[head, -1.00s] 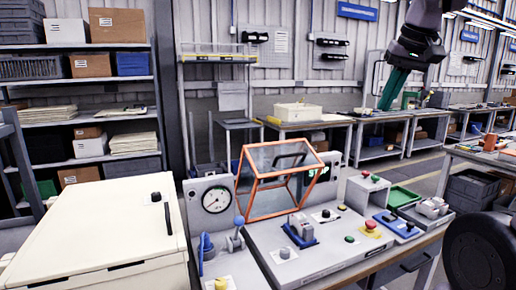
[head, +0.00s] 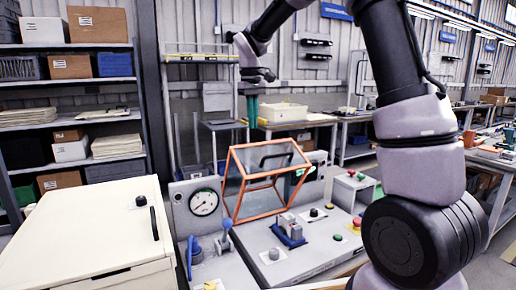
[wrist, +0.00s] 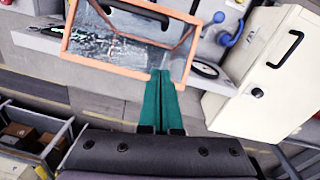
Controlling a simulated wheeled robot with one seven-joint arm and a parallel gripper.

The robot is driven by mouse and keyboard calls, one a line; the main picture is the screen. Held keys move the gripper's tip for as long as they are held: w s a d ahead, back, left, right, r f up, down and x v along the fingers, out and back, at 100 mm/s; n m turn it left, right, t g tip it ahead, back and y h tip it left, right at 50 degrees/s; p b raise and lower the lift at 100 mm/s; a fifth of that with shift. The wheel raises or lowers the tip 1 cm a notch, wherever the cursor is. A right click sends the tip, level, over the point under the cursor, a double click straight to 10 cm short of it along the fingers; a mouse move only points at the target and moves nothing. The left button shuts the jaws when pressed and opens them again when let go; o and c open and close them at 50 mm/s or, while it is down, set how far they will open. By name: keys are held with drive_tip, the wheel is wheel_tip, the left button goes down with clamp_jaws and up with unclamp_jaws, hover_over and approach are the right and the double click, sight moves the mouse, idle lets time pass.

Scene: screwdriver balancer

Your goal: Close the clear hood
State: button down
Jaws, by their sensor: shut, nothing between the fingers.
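The clear hood (head: 262,183) has an orange frame and see-through panes, with a dark handle (head: 277,158) near its top. It stands raised and tilted at the back of the grey console. In the wrist view the hood (wrist: 120,52) fills the upper middle, with its near orange edge by my fingers. My gripper (head: 252,122) has green fingers pressed together, pointing down, above and behind the hood in the head view. In the wrist view my gripper (wrist: 160,73) overlaps the hood's near edge; whether it touches is unclear.
The grey console (head: 243,248) carries a round gauge (head: 204,203), a blue lever (head: 226,228) and several buttons. A cream cabinet (head: 82,235) with a dark handle stands at the left. A shelf unit (head: 75,105) is behind it.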

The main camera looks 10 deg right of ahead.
drive_tip(key=f, duration=0.7)
drive_tip(key=shift+w+d+f, duration=0.1)
drive_tip(key=shift+d+f, duration=0.1)
drive_tip(key=shift+f, duration=0.05)
drive_tip(key=shift+s+d+f, duration=0.1)
drive_tip(key=shift+s+d, duration=0.25)
drive_tip(key=shift+s, duration=0.25)
drive_tip(key=shift+s+d+f, duration=0.1)
drive_tip(key=shift+s+d, duration=0.2)
drive_tip(key=shift+s, duration=0.3)
drive_tip(key=shift+s+d+f, duration=0.2)
drive_tip(key=shift+s+d, duration=0.1)
drive_tip(key=shift+s, duration=0.15)
drive_tip(key=shift+s, duration=0.1)
